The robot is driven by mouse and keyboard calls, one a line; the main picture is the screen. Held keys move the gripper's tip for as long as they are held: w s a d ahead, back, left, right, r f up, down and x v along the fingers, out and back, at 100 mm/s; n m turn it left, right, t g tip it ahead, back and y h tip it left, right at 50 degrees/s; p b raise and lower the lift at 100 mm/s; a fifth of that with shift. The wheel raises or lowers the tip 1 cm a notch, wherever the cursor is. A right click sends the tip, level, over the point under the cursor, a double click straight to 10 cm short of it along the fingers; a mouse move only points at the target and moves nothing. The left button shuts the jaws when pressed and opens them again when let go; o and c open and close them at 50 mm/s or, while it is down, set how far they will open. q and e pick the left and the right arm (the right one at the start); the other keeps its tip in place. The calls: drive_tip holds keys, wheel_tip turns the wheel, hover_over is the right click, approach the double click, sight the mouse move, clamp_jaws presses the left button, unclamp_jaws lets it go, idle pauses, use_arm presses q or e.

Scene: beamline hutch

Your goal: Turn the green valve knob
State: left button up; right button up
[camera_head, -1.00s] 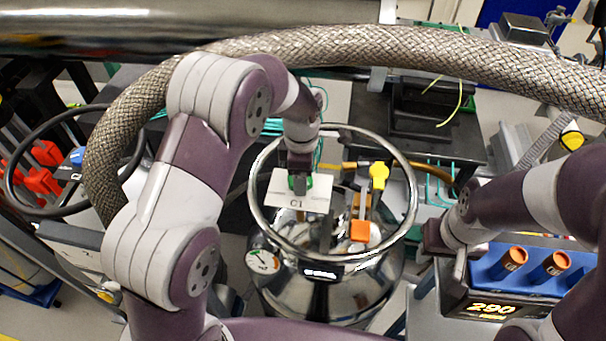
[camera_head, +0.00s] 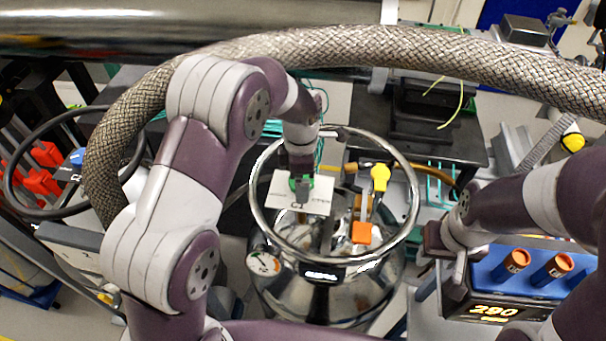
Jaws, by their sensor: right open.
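The green valve knob (camera_head: 293,184) stands at a white card with dark lettering (camera_head: 283,203), inside the ring of a shiny steel vessel (camera_head: 318,292). Only slivers of green show around my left gripper (camera_head: 301,186). That gripper comes down from above, right over the knob. Its fingers are small and dark here, so I cannot tell whether they are closed on the knob or only around it. My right gripper (camera_head: 433,240) is open and apart from the knob, right of the vessel's ring and beside a blue-topped box.
The vessel's round ring (camera_head: 409,177) surrounds the valves. A yellow knob (camera_head: 380,177) and an orange block (camera_head: 361,232) stand right of the card. A thick braided hose (camera_head: 400,45) arches behind. The blue box (camera_head: 495,270) holds orange-capped tubes and shows 290.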

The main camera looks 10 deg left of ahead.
use_arm(q)
drive_tip(key=shift+a, duration=0.15)
drive_tip(key=shift+w+r, duration=0.1)
drive_tip(key=shift+r+b, duration=0.35)
wheel_tip(320, 180, up, 4)
drive_tip(key=shift+w+f+b, duration=0.1)
drive_tip(key=shift+b, duration=0.9)
wheel_tip(320, 180, up, 8)
drive_tip(key=p, duration=0.7)
